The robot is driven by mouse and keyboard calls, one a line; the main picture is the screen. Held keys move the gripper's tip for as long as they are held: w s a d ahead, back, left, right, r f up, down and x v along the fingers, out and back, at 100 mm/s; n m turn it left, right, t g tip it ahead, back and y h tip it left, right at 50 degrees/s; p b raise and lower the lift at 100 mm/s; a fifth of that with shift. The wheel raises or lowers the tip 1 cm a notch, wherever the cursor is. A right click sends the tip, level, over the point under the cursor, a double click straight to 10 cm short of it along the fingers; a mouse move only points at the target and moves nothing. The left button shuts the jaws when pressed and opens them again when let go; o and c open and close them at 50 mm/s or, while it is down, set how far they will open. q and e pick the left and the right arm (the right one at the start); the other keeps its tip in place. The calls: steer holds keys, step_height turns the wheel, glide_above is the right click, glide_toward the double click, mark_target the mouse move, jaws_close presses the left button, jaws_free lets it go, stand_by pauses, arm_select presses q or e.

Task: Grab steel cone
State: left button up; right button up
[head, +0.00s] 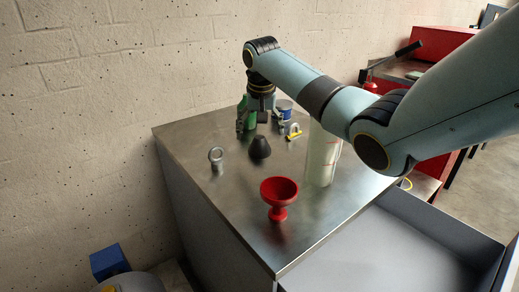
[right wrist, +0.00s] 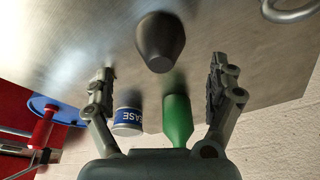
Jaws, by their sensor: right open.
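The steel cone (head: 260,148) is a dark grey, blunt-tipped cone standing on the metal bench top. It also shows at the top middle of the right wrist view (right wrist: 160,42). My right gripper (head: 258,122) hangs just behind the cone in the head view. In the right wrist view its fingers (right wrist: 160,78) are spread wide with nothing between the tips. The cone lies beyond the fingertips, roughly centred between them, and appears apart from both. My left gripper is in neither view.
A green bottle (right wrist: 178,120) and a blue-and-white grease can (right wrist: 128,118) stand near the gripper. A red funnel-shaped cup (head: 280,190), a metal ring piece (head: 216,156), a yellow-and-silver part (head: 293,132) and a clear cylinder (head: 323,155) share the bench (head: 225,195). An open drawer (head: 390,250) is at lower right.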

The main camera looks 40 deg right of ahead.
mark_target(260, 138)
steer(key=x, duration=0.5)
steer(key=shift+s+a+f, duration=0.1)
steer(key=shift+a+f, duration=0.1)
steer(key=shift+c, duration=0.4)
steer(key=c, duration=1.4)
steer(key=shift+r, duration=0.1)
steer(key=shift+c, duration=0.2)
